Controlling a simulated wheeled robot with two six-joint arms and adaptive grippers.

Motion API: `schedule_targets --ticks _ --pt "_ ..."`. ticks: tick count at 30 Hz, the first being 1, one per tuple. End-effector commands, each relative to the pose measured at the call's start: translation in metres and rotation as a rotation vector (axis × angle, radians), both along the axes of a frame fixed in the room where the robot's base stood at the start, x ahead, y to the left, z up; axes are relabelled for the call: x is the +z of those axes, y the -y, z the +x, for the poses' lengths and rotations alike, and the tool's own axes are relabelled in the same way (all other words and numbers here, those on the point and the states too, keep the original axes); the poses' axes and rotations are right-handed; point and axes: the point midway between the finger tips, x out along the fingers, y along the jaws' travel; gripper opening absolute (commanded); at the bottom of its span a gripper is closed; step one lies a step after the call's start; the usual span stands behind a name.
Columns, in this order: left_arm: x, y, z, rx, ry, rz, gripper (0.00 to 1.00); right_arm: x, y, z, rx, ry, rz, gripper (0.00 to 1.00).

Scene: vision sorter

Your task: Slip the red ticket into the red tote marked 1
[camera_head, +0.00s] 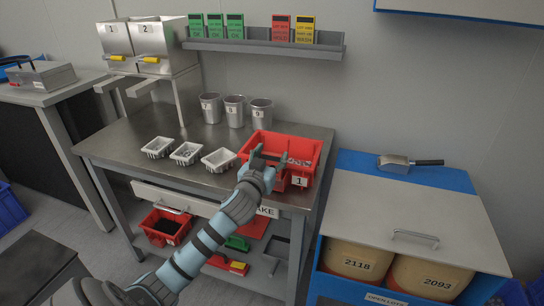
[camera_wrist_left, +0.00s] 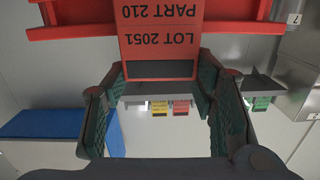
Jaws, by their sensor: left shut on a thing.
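The red ticket (camera_wrist_left: 160,38), printed LOT 2051 PART 210, is held by my left gripper (camera_head: 268,158). In the left wrist view my left gripper's fingers (camera_wrist_left: 157,82) stand either side of it, and its print is upside down. The red tote marked 1 (camera_head: 316,150) sits at the right end of the steel table, with its number on the front. My left gripper is at the tote's front left, over its edge. The tote's red rim (camera_wrist_left: 65,32) shows behind the ticket. In the head view the ticket does not stand out from the red tote. My right gripper is out of view.
Small white bins (camera_head: 187,153) and metal cups (camera_head: 234,111) stand left of the tote. A wall shelf (camera_head: 262,45) behind holds green, red and yellow tickets. A blue-sided cabinet (camera_head: 407,210) with a scoop (camera_head: 396,163) stands to the right.

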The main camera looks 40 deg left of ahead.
Motion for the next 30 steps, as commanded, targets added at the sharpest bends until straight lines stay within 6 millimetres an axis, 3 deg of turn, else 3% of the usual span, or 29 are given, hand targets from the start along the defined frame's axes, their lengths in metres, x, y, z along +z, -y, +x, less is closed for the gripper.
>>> schedule_targets --ticks 30 --pt "-0.0075 0.0001 0.0001 0.000 0.000 -0.001 0.32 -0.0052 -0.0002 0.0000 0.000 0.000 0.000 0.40"
